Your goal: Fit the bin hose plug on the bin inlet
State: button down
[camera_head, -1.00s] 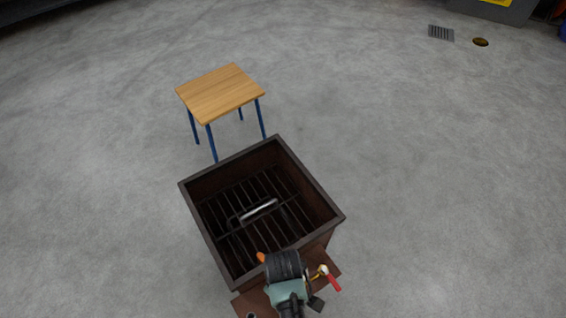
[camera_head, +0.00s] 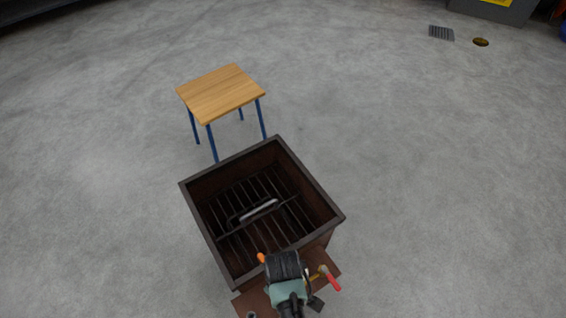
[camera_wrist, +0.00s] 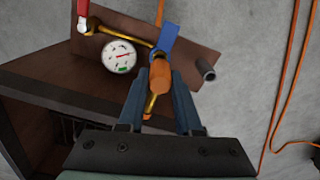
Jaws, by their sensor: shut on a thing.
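My gripper (camera_wrist: 158,106) is shut on the bin hose plug (camera_wrist: 160,76), an orange grip with a brass-coloured end between the fingers. An orange hose passes the top edge of the wrist view in line with the plug. A blue piece (camera_wrist: 167,42) shows just beyond the plug; I cannot tell whether they touch. A grey stub (camera_wrist: 206,68), perhaps the bin inlet, stands on the brown plate to the right, apart from the plug. The dark open-topped bin (camera_head: 325,201) fills the lower middle of the head view. My arm hides part of its near side.
A round gauge (camera_wrist: 119,56) and a red-handled brass valve (camera_wrist: 83,12) sit on the plate beside the plug. Orange hose (camera_wrist: 287,85) lies on the floor. A wooden-topped table (camera_head: 221,93) stands behind the bin.

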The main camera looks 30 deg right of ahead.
jog(key=shift+f+b, duration=0.6)
jog(key=shift+f, duration=0.45)
jog(key=shift+f+b, duration=0.3)
jog(key=shift+f, duration=0.6)
dwell(0.9)
jog(key=c, duration=0.5)
grip_release()
jog(key=shift+r, duration=0.1)
notch_tip(320, 180, up, 13)
jog(key=p, duration=0.4)
jog(key=shift+p, duration=0.35)
